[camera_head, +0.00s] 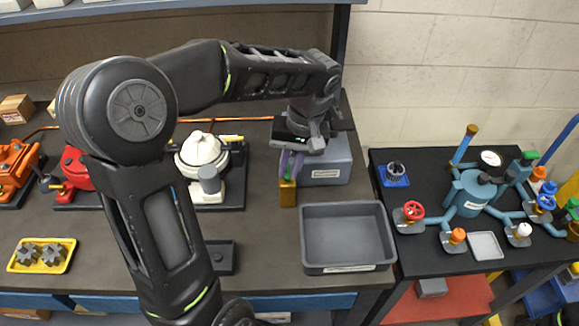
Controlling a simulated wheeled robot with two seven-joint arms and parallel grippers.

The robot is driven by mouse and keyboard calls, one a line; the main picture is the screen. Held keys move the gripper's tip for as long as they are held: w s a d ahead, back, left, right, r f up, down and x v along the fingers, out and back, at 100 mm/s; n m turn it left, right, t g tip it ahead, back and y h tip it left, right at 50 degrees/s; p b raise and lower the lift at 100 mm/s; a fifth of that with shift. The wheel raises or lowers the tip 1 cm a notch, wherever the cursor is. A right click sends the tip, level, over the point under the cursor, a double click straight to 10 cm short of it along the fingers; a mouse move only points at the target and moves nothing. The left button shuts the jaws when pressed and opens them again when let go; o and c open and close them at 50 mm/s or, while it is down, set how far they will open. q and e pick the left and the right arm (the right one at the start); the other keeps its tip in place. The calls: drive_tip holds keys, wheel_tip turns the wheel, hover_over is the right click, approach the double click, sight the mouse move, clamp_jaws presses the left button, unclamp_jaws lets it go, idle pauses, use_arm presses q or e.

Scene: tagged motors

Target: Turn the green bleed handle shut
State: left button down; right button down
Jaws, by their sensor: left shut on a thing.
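My left gripper (291,165) hangs over the back of the dark bench and is shut on a padlock-like thing with a brass body (288,192) and a purple upper part. The blue valve assembly (470,192) stands on the black table at the right, well apart from this gripper. A green part (528,157) shows at its back right, and another green part (573,203) at the right picture edge. I cannot tell which is the bleed handle or how it is turned. My right gripper is not in view.
A grey tray (346,206) and a blue-grey box (335,170) are near the left gripper. Orange, red and white motors (203,150) line the left bench. A yellow tray (17,262) holds gears. The valve assembly has a red handwheel (413,210) and a gauge (490,158).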

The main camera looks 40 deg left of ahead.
use_arm(q)
drive_tip(key=shift+m, duration=0.3)
drive_tip(key=m, duration=0.1)
drive_tip(key=m+b, duration=0.1)
drive_tip(key=m, duration=0.1)
drive_tip(key=shift+s+a+m+t, duration=0.1)
drive_tip(key=shift+a+m+t, duration=0.05)
drive_tip(key=shift+m+t, duration=0.15)
drive_tip(key=m+t+b, duration=0.1)
drive_tip(key=m, duration=0.3)
drive_tip(key=shift+s+a, duration=0.1)
drive_tip(key=m, duration=0.5)
drive_tip(key=shift+a+t+b, duration=0.15)
drive_tip(key=shift+t+b, duration=0.25)
drive_tip(key=m, duration=0.4)
drive_tip(key=shift+a+t, duration=0.15)
drive_tip(key=shift+t, duration=0.15)
drive_tip(key=shift+m, duration=0.3)
drive_tip(key=c, duration=1.5)
unclamp_jaws()
drive_tip(key=shift+h, duration=0.3)
drive_tip(key=shift+o, duration=0.2)
drive_tip(key=shift+r, duration=0.15)
